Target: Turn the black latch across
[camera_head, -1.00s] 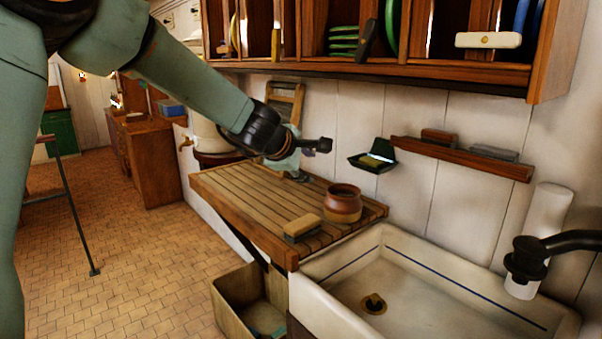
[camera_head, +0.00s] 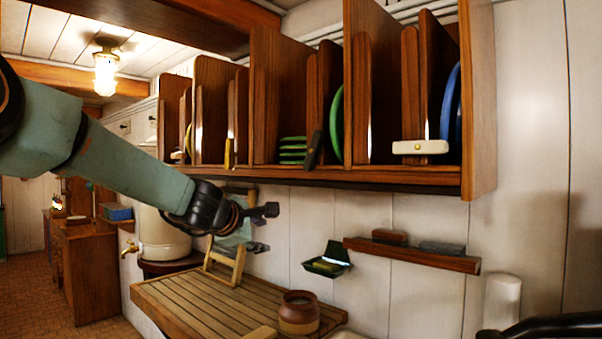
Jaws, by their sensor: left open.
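The black latch (camera_head: 314,150) is a small dark bar on the front edge of the wooden wall rack (camera_head: 370,176). It stands nearly upright, tilted with its top to the right, beside a stack of green plates (camera_head: 292,150). My left gripper (camera_head: 264,228) is open and empty, below and to the left of the latch and clear of it. Its dark fingers point right, in front of the white wall.
A yellow latch (camera_head: 228,154) and a white one (camera_head: 420,147) sit on the same rack edge. Below are a slatted board (camera_head: 200,305) with a brown pot (camera_head: 299,314), a dark wall dish (camera_head: 328,262) and a small wooden ledge (camera_head: 410,256).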

